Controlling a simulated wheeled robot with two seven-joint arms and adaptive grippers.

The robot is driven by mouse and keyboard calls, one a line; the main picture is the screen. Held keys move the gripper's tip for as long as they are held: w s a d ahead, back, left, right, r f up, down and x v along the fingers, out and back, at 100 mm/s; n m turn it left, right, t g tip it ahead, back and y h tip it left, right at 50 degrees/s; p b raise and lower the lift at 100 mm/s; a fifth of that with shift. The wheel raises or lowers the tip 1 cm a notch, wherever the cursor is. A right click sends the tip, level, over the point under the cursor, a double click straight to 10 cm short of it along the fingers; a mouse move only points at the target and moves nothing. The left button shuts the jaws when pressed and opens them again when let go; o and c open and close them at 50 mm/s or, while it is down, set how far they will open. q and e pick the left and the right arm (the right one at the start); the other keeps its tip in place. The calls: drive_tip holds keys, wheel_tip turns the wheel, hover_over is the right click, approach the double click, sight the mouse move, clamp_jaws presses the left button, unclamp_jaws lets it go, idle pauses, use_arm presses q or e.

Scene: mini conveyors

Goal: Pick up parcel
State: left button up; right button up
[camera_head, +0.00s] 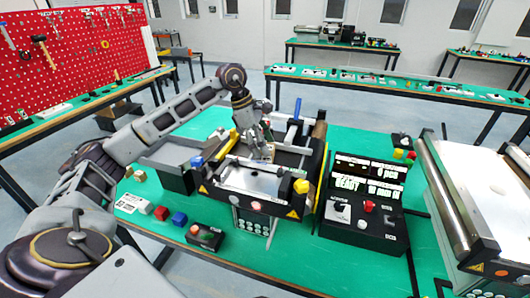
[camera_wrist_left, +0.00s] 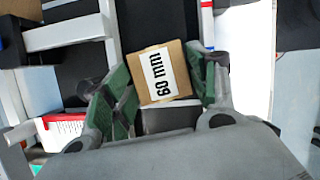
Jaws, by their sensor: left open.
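In the head view my left gripper (camera_head: 262,146) points down over the mini conveyor (camera_head: 250,180), and the parcel is mostly hidden there. My right gripper is not in view.
A black control box (camera_head: 362,205) with a display stands right of the conveyor. A larger roller conveyor (camera_head: 470,185) is at the right edge. The table's front strip is mostly clear.

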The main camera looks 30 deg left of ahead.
use_arm(q)
drive_tip(key=shift+x, duration=1.05)
drive_tip(key=shift+c, duration=1.7)
drive_tip(key=c, duration=0.4)
drive_tip(key=shift+r, duration=1)
wheel_tip(320, 180, up, 6)
drive_tip(key=shift+r, duration=1.05)
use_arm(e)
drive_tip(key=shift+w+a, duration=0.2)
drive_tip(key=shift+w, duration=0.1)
